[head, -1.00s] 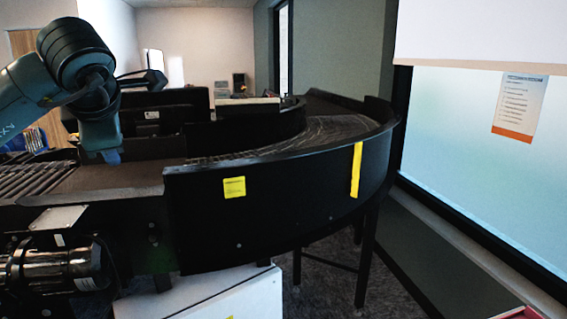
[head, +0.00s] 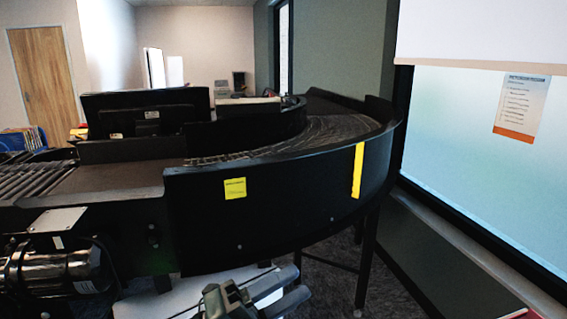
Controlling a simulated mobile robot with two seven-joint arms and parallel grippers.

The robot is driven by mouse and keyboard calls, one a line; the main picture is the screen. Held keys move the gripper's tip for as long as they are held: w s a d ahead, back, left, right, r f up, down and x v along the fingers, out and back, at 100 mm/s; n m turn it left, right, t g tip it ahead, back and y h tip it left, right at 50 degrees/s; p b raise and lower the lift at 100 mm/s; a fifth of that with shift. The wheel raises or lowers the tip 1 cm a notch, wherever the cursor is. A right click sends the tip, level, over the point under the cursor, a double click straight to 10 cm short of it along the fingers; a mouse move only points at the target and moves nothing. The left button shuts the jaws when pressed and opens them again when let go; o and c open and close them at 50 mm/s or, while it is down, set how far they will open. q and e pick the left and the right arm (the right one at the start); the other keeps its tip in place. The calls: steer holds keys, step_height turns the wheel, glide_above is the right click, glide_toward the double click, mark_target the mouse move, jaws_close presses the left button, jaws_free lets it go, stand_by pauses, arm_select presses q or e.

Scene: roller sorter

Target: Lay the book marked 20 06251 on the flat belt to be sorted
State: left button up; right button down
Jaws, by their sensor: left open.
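The flat belt (head: 110,178) is the dark, smooth stretch at left, between the rollers and the curved section. I see nothing lying on it. I cannot make out a book marked 20 06251 anywhere in view. My left gripper (head: 290,286) is at the bottom middle, low in front of the conveyor's black side wall and over a white surface. Its jaws are open and I see nothing between them. My right gripper is not in view.
Metal rollers (head: 35,180) lie left of the belt. The curved conveyor (head: 340,127) bends away to the right behind a high black side wall (head: 275,200). A motor (head: 55,270) juts out at lower left.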

arm_select(q)
steer(key=s+a+f+n+t+y, duration=0.1)
steer(key=a+f+n+t+y, duration=0.35)
steer(key=f+n+y, duration=0.55)
steer(key=a+f+n+t+y, duration=0.5)
steer(key=f+n, duration=0.4)
steer(key=n, duration=0.5)
steer(key=s+a+f+n+g+y, duration=0.1)
steer(key=s+a+f+n+g, duration=0.1)
steer(key=s+f, duration=0.3)
steer(key=s+a+f+n+g+y, duration=0.1)
steer(key=s+a+f+n+g, duration=0.2)
steer(key=s+f, duration=0.3)
step_height(320, 180, down, 2)
steer(key=shift+s+f+n+g+y, duration=0.15)
steer(key=shift+n+g+y, duration=0.25)
steer(key=shift+n+g, duration=0.4)
steer(key=shift+a, duration=0.1)
steer(key=shift+c, duration=0.7)
